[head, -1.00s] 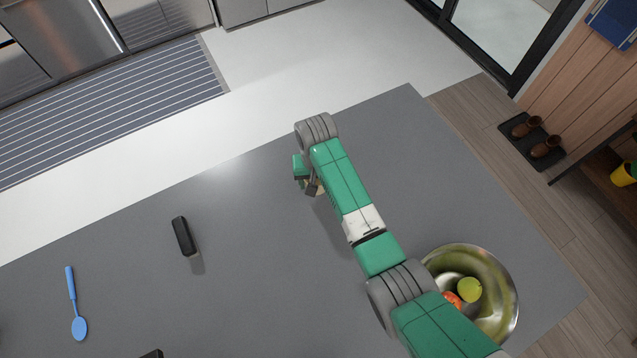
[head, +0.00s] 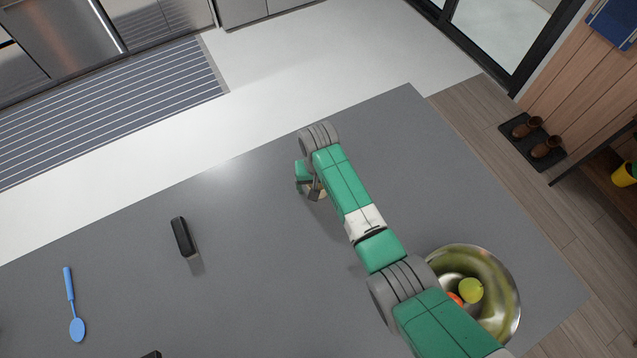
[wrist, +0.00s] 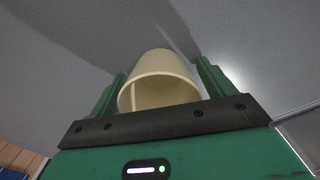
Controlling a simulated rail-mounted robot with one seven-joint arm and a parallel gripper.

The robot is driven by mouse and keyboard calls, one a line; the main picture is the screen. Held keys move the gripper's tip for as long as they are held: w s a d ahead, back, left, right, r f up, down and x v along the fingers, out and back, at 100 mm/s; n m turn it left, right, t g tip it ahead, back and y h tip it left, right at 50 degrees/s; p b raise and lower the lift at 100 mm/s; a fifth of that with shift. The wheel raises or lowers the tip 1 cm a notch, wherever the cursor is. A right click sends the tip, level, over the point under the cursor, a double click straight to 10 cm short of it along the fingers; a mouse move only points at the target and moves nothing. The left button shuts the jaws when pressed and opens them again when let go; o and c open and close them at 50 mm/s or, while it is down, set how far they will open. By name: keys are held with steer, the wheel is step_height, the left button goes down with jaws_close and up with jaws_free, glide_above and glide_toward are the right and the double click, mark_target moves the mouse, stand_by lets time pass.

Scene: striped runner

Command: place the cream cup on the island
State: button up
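The cream cup (wrist: 162,64) is between the two green fingers of my gripper (wrist: 160,72) in the wrist view, its open rim facing the camera and its lower edge hidden behind the dark palm bar. The fingers lie close along both sides of the cup and appear shut on it. In the head view my gripper (head: 314,190) is over the far part of the grey island (head: 260,270). Whether the cup touches the island cannot be told.
A black upright object (head: 181,236) and a blue spoon (head: 72,305) are on the island to the left. A metal bowl (head: 508,290) with fruit is at the right, partly behind my arm. The island's far edge is beyond my gripper; bare surface lies around it.

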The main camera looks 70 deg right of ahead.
step_height(320, 180, up, 12)
steer(key=p, duration=0.1)
steer(key=shift+r+p, duration=0.2)
steer(key=shift+p, duration=0.15)
steer(key=w+a+r+n+t+h, duration=0.2)
steer(key=w+a+r+n+t, duration=0.15)
steer(key=w+a+r, duration=0.45)
steer(key=w+a+r+n+t+h, duration=0.2)
steer(key=w+a+r+t, duration=0.25)
steer(key=w+r, duration=0.75)
steer(key=w+a+r+n+t, duration=0.25)
steer(key=a+r+t, duration=0.45)
steer(key=a+r, duration=0.7)
steer(key=s+a+r+n+t+y, duration=0.2)
steer(key=s+a+r+t, duration=0.3)
steer(key=r, duration=0.6)
steer(key=s+a+r+n+t+y, duration=0.2)
steer(key=s+a+r+t, duration=0.3)
steer(key=s+a+r, duration=0.4)
step_height(320, 180, up, 3)
steer(key=shift+s+a+r+n, duration=0.2)
steer(key=shift+s+a+n, duration=0.1)
steer(key=shift+s+a, duration=0.15)
